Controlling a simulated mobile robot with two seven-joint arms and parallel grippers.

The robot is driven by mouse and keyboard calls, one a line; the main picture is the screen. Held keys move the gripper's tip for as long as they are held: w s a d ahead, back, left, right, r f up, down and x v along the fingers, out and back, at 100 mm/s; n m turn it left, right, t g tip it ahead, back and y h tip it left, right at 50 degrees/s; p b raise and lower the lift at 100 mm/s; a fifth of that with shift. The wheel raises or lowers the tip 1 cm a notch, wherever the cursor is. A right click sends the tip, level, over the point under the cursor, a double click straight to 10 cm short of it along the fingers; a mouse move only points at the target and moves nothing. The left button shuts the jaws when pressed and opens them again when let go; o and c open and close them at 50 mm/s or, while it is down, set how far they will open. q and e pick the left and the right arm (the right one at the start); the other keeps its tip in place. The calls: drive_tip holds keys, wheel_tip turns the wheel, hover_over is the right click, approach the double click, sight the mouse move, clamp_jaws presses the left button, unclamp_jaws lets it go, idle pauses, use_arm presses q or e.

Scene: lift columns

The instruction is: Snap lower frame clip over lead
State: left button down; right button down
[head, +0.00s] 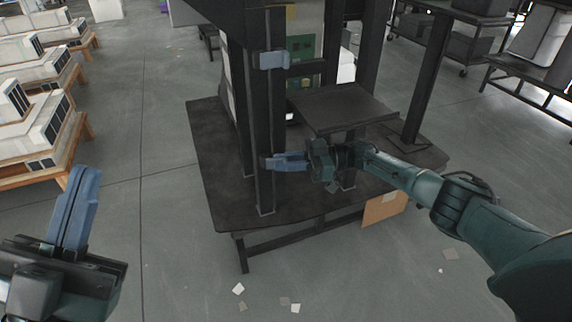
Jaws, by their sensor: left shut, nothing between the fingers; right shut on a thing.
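A dark upright frame post (262,115) stands on the black platform. A light blue-grey upper clip (270,60) sits around the post near its top. My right gripper (272,162) reaches in from the right, with blue fingers against the lower part of the post. It is shut on what looks like the lower frame clip, mostly hidden by the fingers. Whether that clip is over the lead cannot be told; the lead is not clearly distinguishable against the dark post. My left gripper (88,178) is shut and empty at the lower left, far from the post.
The black platform (222,190) carries more posts and a dark raised plate (345,107). A green circuit board (301,48) is behind the posts. Wooden pallets with white units (30,140) stand at left. Racks stand at upper right. Paper scraps lie on open floor in front.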

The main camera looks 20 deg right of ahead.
drive_tip(key=shift+s+a+f+g, duration=0.15)
drive_tip(key=shift+s+a+g, duration=0.1)
drive_tip(key=shift+g, duration=0.05)
drive_tip(key=c, duration=1.5)
unclamp_jaws()
drive_tip(key=shift+o, duration=0.2)
drive_tip(key=shift+w+d, duration=0.1)
drive_tip(key=shift+w, duration=0.05)
